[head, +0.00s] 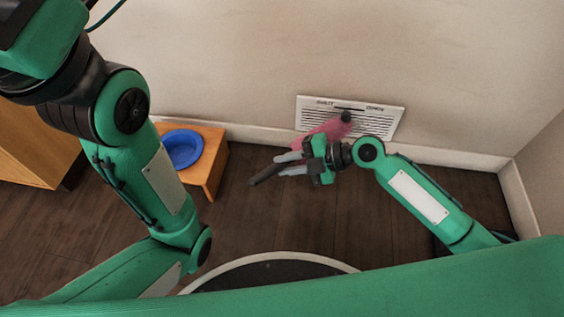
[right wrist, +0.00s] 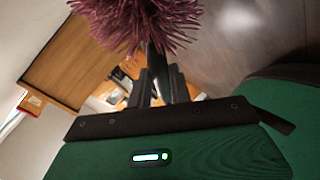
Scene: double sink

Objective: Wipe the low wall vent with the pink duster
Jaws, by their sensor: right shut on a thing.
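The low wall vent (head: 372,124) is a white slatted panel on the pale wall, just above the baseboard, in the head view. The pink duster (head: 328,133) overlaps the vent's lower left part in the picture; I cannot tell whether it touches it. My right gripper (head: 285,166) is in front of the wall, below and left of the vent, shut on the duster. In the right wrist view the duster's fluffy head (right wrist: 135,20) is at the top, with its dark handle between the fingers (right wrist: 160,78). My left arm shows at the left, but its gripper does not.
A small wooden stool (head: 214,160) with a blue bowl (head: 183,149) on it stands by the wall, left of the right gripper. A wooden cabinet (head: 30,145) is at the far left. A wall corner is at the right. The dark floor between stool and right arm looks clear.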

